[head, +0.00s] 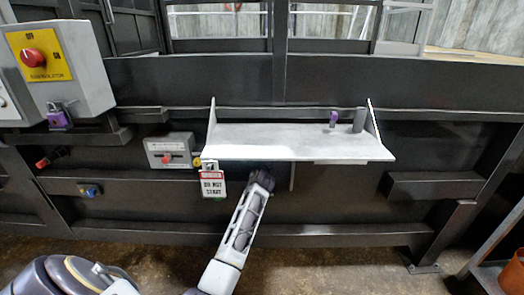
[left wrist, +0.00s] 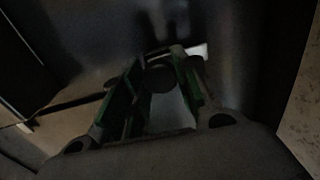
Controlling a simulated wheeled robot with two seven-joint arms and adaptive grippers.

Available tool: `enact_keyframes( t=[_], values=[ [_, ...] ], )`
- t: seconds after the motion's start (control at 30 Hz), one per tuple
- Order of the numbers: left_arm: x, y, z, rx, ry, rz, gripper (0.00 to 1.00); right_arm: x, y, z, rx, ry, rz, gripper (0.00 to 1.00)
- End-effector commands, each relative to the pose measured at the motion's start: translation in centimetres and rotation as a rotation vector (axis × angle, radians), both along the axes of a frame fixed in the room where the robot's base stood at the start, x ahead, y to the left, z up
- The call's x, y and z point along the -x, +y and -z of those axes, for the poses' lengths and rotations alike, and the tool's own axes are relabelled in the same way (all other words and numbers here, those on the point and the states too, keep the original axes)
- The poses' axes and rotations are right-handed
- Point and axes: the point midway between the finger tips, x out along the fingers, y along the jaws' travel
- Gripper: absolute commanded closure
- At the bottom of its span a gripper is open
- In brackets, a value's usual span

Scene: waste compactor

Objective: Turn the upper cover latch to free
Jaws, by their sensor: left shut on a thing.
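In the left wrist view, my left gripper (left wrist: 156,60) has its green-padded fingers on either side of a dark round knob, which I take to be the upper cover latch (left wrist: 160,79). The gripper is shut on it. A pale bar (left wrist: 198,51) shows just beyond the fingertips. The picture is dark, and the latch's turned position cannot be told. My right gripper is in neither view.
An isolator box (head: 62,60) with a red knob and purple padlock (head: 58,117) is at upper left. A purple piece (head: 333,118) stands on the shelf.

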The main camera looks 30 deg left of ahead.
Motion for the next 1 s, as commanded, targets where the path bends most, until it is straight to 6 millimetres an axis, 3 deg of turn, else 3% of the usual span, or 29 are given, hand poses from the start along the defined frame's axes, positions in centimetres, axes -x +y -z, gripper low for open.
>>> enact_keyframes(
  t=[0.47,0.5,0.67,1.0],
  values=[
    [0.04,0.07,0.11,0.022,-0.011,-0.001,0.94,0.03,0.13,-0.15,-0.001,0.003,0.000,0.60],
    [0.04,0.07,0.12,0.022,-0.011,-0.002,0.69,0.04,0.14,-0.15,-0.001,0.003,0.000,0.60],
    [0.03,0.05,0.09,0.021,-0.010,-0.001,0.48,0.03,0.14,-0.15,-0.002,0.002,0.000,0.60],
    [0.04,0.00,0.04,0.019,-0.011,0.000,0.47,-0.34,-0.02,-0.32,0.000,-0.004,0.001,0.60]
  ],
)
